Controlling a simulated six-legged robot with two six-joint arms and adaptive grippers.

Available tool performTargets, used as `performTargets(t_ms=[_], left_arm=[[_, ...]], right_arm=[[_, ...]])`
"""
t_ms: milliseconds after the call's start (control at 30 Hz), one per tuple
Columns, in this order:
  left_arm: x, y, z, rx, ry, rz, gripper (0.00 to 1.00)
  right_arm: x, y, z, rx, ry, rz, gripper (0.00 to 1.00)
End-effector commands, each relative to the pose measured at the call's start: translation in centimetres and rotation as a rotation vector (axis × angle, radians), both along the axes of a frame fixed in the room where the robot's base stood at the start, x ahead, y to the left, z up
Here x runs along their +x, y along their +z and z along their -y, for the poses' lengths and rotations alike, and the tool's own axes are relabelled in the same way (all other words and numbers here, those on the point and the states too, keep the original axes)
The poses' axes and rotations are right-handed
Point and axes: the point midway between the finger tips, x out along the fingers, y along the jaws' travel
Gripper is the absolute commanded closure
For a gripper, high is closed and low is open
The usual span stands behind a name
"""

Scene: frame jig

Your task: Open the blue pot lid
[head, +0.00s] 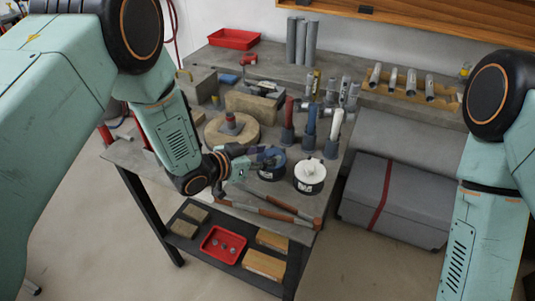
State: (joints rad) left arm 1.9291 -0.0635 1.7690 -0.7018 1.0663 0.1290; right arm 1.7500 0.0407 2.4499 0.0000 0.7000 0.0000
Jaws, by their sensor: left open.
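The blue-lidded pot (276,171) stands on the workbench, left of a similar pot with a white lid (310,170). Its blue lid (269,154) sits on top and is partly covered by my gripper. My left gripper (262,158) reaches in from the left, its fingers close to the lid. It is open, and I cannot tell whether the fingers touch the lid. My right arm shows at the right edge, but its gripper is out of view.
Red, blue and white-handled tools (310,125) stand upright behind the pots. Red-and-grey bars (265,212) lie along the front edge. A grey case (392,200) stands right of the bench.

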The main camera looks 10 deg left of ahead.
Motion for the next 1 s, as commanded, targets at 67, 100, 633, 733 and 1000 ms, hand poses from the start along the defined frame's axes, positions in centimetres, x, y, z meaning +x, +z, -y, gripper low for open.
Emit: performTargets(t_ms=[67, 100, 633, 733, 1000], left_arm=[[0.38, -0.20, 0.41, -0.001, -0.001, 0.001, 0.55], [0.51, -0.25, 0.54, -0.001, -0.001, 0.001, 0.55], [0.81, -0.29, 0.75, -0.001, 0.000, 0.000, 0.76], [0.80, -0.30, 0.74, -0.001, 0.000, 0.000, 0.84], [0.80, -0.29, 0.66, -0.001, 0.002, -0.001, 1.00]], right_arm=[[0.00, -0.02, 0.00, 0.000, 0.000, 0.000, 0.53], [0.00, -0.03, 0.00, 0.000, 0.000, 0.000, 0.53], [0.00, -0.02, 0.00, 0.000, 0.001, 0.000, 0.53], [0.00, -0.02, 0.00, 0.000, 0.001, 0.000, 0.53], [0.00, -0.01, -0.01, 0.000, 0.001, 0.000, 0.53]])
